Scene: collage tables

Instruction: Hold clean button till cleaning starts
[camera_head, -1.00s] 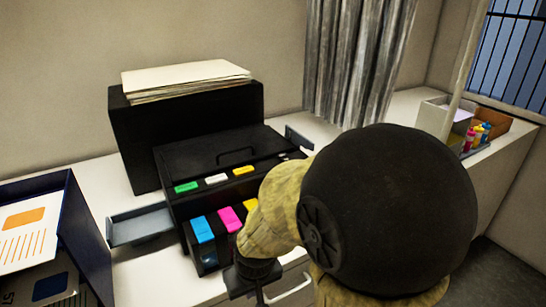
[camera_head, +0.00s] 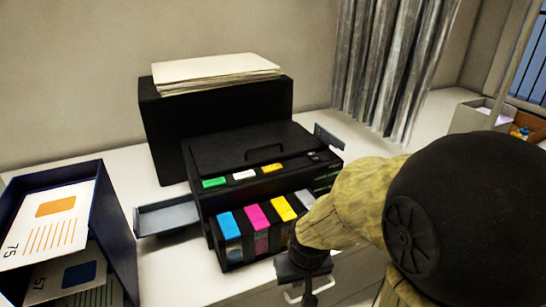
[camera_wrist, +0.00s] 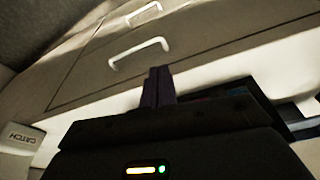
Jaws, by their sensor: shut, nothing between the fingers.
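The black printer (camera_head: 250,148) stands on the white desk. Its top front edge carries a green button (camera_head: 214,183), a white button (camera_head: 244,175) and a yellow button (camera_head: 271,166). I cannot read which one is for cleaning. Below them are ink tanks with cyan, magenta, yellow and grey caps (camera_head: 257,216). My gripper (camera_head: 309,294) is low in front of the printer's right side, pointing down, apart from the buttons. My arm hides part of the printer's right end. In the wrist view, my gripper (camera_wrist: 158,85) has its dark fingers together and empty, with drawer fronts beyond them.
A dark blue box with printed cards (camera_head: 118,205) stands at the left. A grey tray (camera_head: 166,218) sticks out from the printer's left side. A paper stack (camera_head: 215,73) lies on a black block behind. White drawer handles (camera_wrist: 139,53) show in the wrist view.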

